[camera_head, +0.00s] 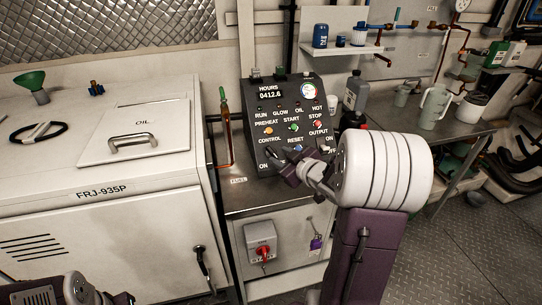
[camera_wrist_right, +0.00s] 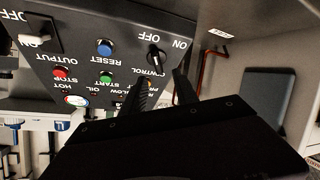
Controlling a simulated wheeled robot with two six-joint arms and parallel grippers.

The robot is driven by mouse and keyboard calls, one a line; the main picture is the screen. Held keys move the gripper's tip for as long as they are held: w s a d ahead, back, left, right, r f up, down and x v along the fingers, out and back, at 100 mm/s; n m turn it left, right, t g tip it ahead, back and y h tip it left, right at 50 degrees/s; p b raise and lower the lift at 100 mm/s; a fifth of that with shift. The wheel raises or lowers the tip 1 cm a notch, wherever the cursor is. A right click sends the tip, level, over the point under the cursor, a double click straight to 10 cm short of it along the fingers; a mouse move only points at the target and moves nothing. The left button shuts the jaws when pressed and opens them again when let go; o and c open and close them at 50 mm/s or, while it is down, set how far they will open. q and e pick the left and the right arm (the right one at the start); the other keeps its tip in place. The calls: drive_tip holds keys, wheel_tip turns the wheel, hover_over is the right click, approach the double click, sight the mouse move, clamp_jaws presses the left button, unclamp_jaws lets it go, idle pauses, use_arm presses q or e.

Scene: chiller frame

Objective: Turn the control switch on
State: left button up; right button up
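The control switch is a black rotary knob (camera_wrist_right: 155,55) on the black sloped control panel (camera_head: 286,112), between upside-down ON and OFF labels in the right wrist view. I cannot clearly tell which label it points to. My right gripper (camera_wrist_right: 162,86) is open, with its two dark fingers apart and the knob just ahead of the gap between them. Touching or apart is unclear. In the head view the right gripper (camera_head: 289,165) is at the panel's lower left and partly hides the knob. My left gripper (camera_head: 122,298) shows only partly at the bottom edge.
The panel also has coloured buttons, such as a blue reset button (camera_wrist_right: 104,46), and an output switch (camera_wrist_right: 35,28) at the other end. A white generator cabinet (camera_head: 150,195) stands left. A red rotary switch (camera_head: 263,250) is below. A bench (camera_head: 380,118) with containers is right.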

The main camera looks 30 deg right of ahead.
sight(272, 151)
drive_tip(key=x, duration=0.5)
drive_tip(key=shift+d+f+b, duration=0.25)
drive_tip(key=shift+d+b, duration=0.05)
drive_tip(key=shift+w+a, duration=0.15)
drive_tip(key=shift+w, duration=0.25)
clamp_jaws()
